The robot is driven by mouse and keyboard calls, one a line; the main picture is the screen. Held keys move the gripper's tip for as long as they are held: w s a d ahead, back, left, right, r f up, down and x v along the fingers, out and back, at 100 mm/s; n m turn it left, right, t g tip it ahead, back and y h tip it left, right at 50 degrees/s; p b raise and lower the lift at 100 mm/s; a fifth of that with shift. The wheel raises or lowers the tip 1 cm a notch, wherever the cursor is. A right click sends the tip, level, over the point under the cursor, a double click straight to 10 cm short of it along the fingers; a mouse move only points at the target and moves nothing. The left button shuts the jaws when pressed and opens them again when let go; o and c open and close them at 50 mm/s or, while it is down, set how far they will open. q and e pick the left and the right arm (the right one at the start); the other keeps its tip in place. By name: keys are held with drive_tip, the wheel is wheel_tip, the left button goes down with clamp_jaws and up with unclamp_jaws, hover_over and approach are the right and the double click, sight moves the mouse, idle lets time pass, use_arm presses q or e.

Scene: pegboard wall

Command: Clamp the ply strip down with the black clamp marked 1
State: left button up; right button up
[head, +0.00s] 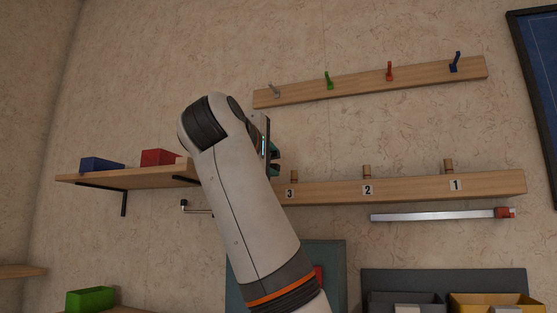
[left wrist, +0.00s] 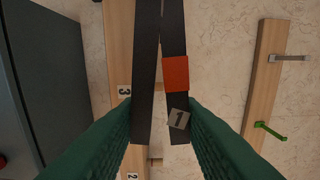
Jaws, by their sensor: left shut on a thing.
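My left gripper (head: 274,161) is up at the wall, near the left end of the numbered rail. Its green fingers (left wrist: 160,108) are shut on the black clamp (left wrist: 146,75) in the left wrist view. The clamp has two long dark bars, an orange-red block and a pale tag (left wrist: 179,119) reading 1. In the head view I cannot make out the clamp; my left arm covers much of that area. I cannot pick out the ply strip in either view. My right gripper is not in view.
A wooden rail (head: 410,190) carries pegs and tags 3, 2 and 1. A silver bar (head: 435,216) with a red end is below it. A hook rail (head: 360,84) is above. A shelf (head: 135,178) at left holds blue and red bins. A yellow bin (head: 495,301) stands lower right.

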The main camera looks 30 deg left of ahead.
use_arm(q)
drive_tip(key=shift+s+a, duration=0.3)
drive_tip(key=shift+a, duration=0.75)
drive_tip(key=shift+s+a, duration=0.25)
drive_tip(key=shift+a, duration=0.75)
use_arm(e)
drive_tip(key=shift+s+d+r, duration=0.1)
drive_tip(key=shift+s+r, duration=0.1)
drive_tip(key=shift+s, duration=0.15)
use_arm(q)
drive_tip(key=o, duration=0.8)
drive_tip(key=shift+c, duration=0.2)
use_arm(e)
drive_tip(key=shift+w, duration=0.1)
use_arm(q)
drive_tip(key=shift+o, duration=0.8)
drive_tip(key=shift+o, duration=0.7)
